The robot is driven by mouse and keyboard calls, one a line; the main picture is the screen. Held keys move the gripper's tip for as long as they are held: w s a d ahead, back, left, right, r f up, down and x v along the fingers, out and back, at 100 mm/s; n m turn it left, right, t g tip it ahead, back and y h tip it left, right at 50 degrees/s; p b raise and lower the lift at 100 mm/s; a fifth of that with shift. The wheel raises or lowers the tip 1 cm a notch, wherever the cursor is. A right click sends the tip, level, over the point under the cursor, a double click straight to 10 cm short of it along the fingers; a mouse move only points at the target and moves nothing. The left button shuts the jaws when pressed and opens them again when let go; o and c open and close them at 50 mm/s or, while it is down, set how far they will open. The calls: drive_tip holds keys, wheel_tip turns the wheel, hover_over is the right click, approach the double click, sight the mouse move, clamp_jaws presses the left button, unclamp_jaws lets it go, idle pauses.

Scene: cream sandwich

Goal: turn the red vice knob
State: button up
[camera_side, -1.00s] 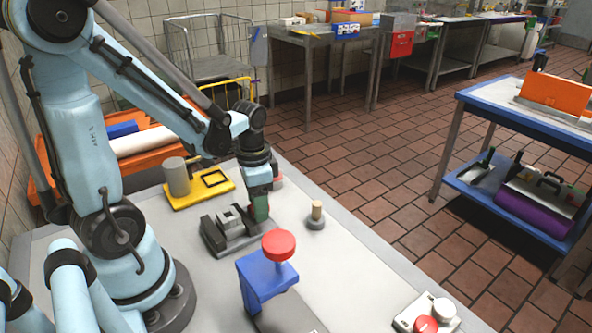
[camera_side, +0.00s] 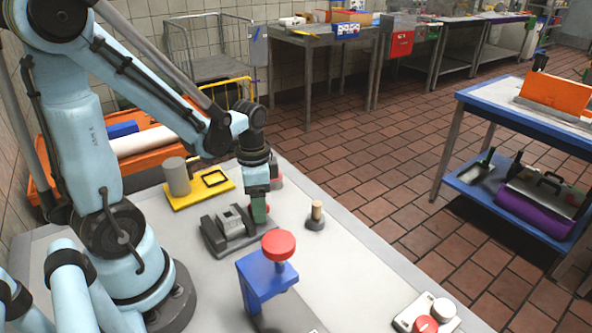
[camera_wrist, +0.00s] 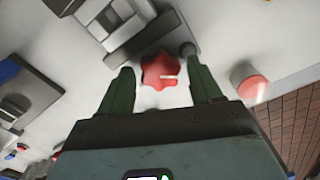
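The red vice knob (camera_wrist: 160,71) is star-shaped and shows in the wrist view at the end of the grey vice (camera_wrist: 122,22). The vice also shows in the side view (camera_side: 236,242) on the light table. My gripper (camera_wrist: 160,72) is open, with one green finger on each side of the knob. Gaps show between the knob and both fingers, so I see no grip on it. In the side view my gripper (camera_side: 259,212) points down at the right end of the vice and hides the knob.
A blue stand with a red round top (camera_side: 278,245) is in front of the vice. A small wooden-topped peg (camera_side: 316,215) stands to the right. A yellow plate with a grey cylinder (camera_side: 177,177) is behind. A switch box (camera_side: 425,315) lies at the front right.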

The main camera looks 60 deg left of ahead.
drive_tip(key=shift+o, duration=0.5)
drive_tip(key=shift+r, duration=0.15)
wheel_tip(320, 180, up, 12)
idle(0.5)
drive_tip(key=shift+w+f, duration=0.2)
drive_tip(key=shift+f, duration=5.9)
drive_tip(key=shift+c, duration=0.3)
